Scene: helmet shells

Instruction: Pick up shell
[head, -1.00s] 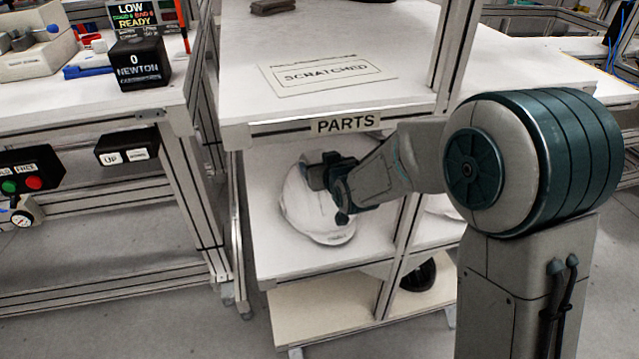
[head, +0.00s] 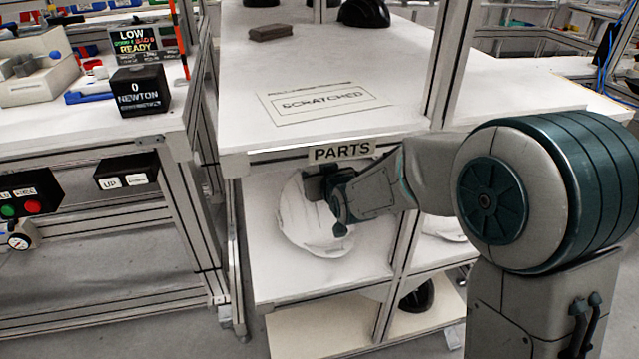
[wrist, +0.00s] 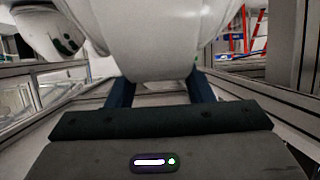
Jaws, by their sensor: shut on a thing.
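A white helmet shell (head: 303,222) is in the shelf bay under the PARTS label in the head view, tilted on its side. My gripper (head: 328,200) reaches into the bay from the right and is shut on the shell. In the wrist view the shell (wrist: 150,45) fills the upper middle, between the two dark fingers of my gripper (wrist: 160,90). The fingertips are hidden behind the shell. I cannot tell whether the shell touches the shelf board.
The PARTS label (head: 342,150) marks the edge of the shelf top just above my arm. An upright post (head: 407,240) stands right of the bay. Another white shell (head: 443,228) is in the bay beyond it. A black shell (head: 417,296) sits on the lower shelf.

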